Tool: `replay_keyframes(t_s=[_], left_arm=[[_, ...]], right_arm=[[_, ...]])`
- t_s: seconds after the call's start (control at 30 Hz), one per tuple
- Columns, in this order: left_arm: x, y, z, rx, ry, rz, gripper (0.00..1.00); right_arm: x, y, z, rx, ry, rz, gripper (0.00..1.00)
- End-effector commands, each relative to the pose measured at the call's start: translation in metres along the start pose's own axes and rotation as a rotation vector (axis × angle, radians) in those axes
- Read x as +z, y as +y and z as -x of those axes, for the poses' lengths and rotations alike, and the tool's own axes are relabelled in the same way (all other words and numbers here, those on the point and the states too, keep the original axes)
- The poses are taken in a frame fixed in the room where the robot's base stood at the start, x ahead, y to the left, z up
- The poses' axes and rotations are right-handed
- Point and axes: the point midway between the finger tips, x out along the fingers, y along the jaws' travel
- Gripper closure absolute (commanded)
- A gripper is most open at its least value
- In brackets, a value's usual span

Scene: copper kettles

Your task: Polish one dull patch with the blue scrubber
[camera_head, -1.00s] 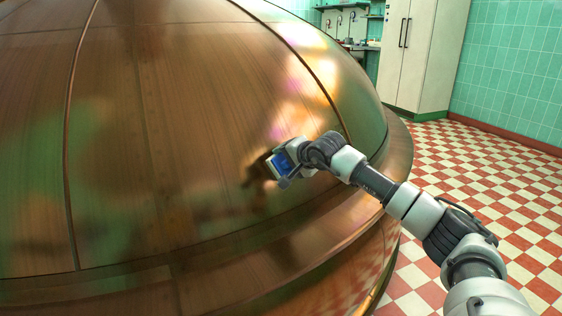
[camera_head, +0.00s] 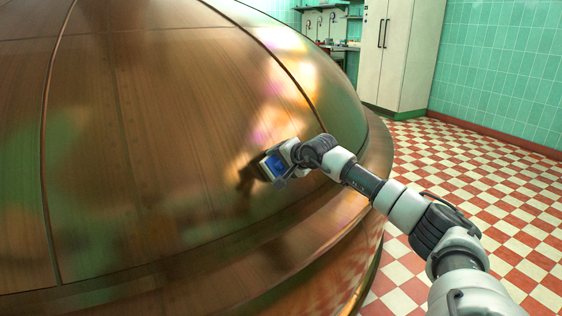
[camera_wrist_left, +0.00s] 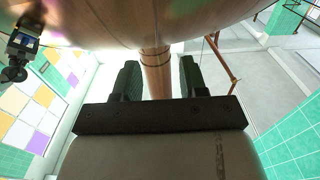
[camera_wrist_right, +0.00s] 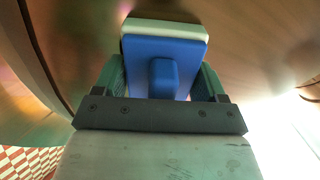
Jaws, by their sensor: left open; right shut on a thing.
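The copper kettle dome (camera_head: 190,120) fills the left and middle of the head view, with brown, brushed-looking areas and greenish reflections. I cannot tell which areas are dull patches. My right gripper (camera_head: 275,167) is shut on the blue scrubber (camera_wrist_right: 150,72), which has a pale pad on its far side. In the head view the scrubber is at the dome's lower right, close to its surface; I cannot tell whether it touches. My left gripper (camera_wrist_left: 157,80) is open and empty, with a copper pipe beyond its fingers. It is out of the head view.
The kettle's copper rim ledge (camera_head: 345,215) curves below the dome. A red and white checkered floor (camera_head: 480,190) lies open to the right. A white cabinet (camera_head: 395,55) and a shelf area stand at the back by the green tiled wall (camera_head: 500,75).

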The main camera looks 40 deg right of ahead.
Motion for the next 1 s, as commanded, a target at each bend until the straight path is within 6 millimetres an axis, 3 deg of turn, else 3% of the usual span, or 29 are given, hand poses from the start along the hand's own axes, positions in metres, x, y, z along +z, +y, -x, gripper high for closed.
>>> replay_keyframes(t_s=[0.3, 0.57, 1.0], left_arm=[[0.005, -0.001, 0.001, -0.003, -0.041, -0.001, 0.57], [0.005, -0.001, 0.001, -0.002, -0.04, -0.001, 0.57], [-0.004, 0.001, 0.0, 0.002, 0.032, 0.001, 0.57]], right_arm=[[0.029, -0.01, 0.001, -0.003, -0.008, 0.0, 0.47], [0.038, -0.013, 0.001, -0.004, -0.007, -0.002, 0.47], [0.068, -0.024, 0.002, -0.004, -0.006, -0.001, 0.47]])
